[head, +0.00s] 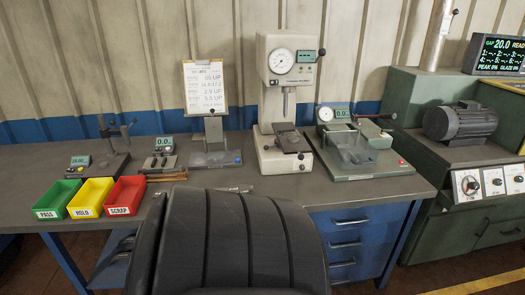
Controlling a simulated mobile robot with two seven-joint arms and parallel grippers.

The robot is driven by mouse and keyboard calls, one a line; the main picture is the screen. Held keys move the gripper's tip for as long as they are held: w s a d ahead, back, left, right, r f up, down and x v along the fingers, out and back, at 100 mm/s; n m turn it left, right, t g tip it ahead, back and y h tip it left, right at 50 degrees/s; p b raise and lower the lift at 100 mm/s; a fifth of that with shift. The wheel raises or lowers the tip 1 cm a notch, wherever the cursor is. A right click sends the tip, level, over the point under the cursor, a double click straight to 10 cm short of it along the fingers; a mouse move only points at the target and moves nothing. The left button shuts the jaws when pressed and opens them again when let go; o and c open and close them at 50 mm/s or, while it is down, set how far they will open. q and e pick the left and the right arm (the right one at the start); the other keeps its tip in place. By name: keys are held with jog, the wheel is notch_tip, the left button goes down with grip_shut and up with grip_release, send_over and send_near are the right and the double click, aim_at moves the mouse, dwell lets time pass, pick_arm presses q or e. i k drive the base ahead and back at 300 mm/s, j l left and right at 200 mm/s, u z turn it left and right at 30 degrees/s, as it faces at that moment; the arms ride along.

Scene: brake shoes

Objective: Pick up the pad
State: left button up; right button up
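I cannot pick out the pad with certainty. A small dark flat piece (291,141) lies on the stage of the cream press with a round dial (283,61); it may be the pad, but it is too small to tell. A grey piece (357,153) sits on the green gauge fixture (383,171) to the right of the press. Neither of my grippers is in view.
A black chair back (230,240) blocks the front middle of the grey bench (30,165). Green (57,198), yellow (90,198) and red (124,196) bins stand at the left front. Several gauges line the back. A motor (460,123) sits on the green machine at right.

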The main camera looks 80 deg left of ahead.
aim_at(241, 189)
jog(key=u, duration=1.55)
jog(key=j+u, duration=0.2)
jog(key=u, duration=0.25)
jog(key=j+u, duration=0.2)
jog(key=u, duration=0.25)
jog(key=i+j+u, duration=0.15)
jog(key=u, duration=0.3)
